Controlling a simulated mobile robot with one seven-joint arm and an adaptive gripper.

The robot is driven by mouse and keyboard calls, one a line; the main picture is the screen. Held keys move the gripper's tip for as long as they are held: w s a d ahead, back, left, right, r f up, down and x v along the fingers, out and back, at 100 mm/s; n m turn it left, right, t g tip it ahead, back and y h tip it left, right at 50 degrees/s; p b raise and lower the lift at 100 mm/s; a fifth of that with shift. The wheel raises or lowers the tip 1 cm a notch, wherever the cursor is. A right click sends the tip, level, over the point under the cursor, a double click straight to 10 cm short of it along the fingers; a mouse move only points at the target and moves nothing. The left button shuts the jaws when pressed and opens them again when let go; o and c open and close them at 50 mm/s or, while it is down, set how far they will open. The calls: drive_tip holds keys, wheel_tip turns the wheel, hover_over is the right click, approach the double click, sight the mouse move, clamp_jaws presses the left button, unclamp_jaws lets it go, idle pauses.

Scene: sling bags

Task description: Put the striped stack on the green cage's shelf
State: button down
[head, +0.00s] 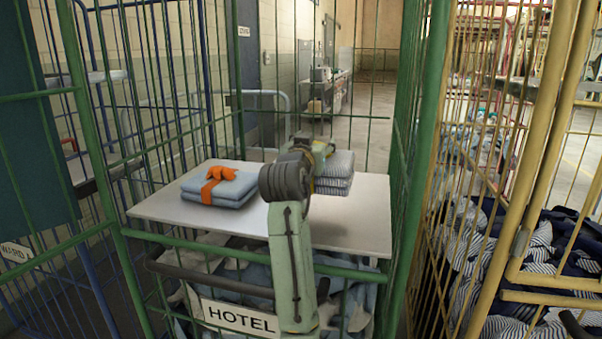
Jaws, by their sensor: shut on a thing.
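The striped stack (337,172) is folded grey and white striped cloth. It shows just right of my arm, over the right part of the white shelf (345,223) in the green cage (418,150). My gripper (322,150) is at the stack's upper left, shut on it. My arm hides the fingertips and the stack's left side. The stack looks level and at or just above the shelf surface; I cannot tell whether it touches.
A blue folded stack (222,187) with an orange band lies on the shelf's left part. A HOTEL sign (240,317) and dark bar cross the cage front. A yellow cage (530,170) with striped laundry stands right, a blue cage (90,190) left. The shelf's front right is bare.

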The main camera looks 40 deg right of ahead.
drive_tip(key=shift+f+p, duration=0.4)
drive_tip(key=shift+f, duration=2.45)
drive_tip(key=c, duration=0.6)
unclamp_jaws()
drive_tip(key=shift+f, duration=0.15)
drive_tip(key=shift+o, duration=0.2)
drive_tip(key=b+v, duration=0.2)
drive_tip(key=v, duration=1)
drive_tip(key=shift+b, duration=0.4)
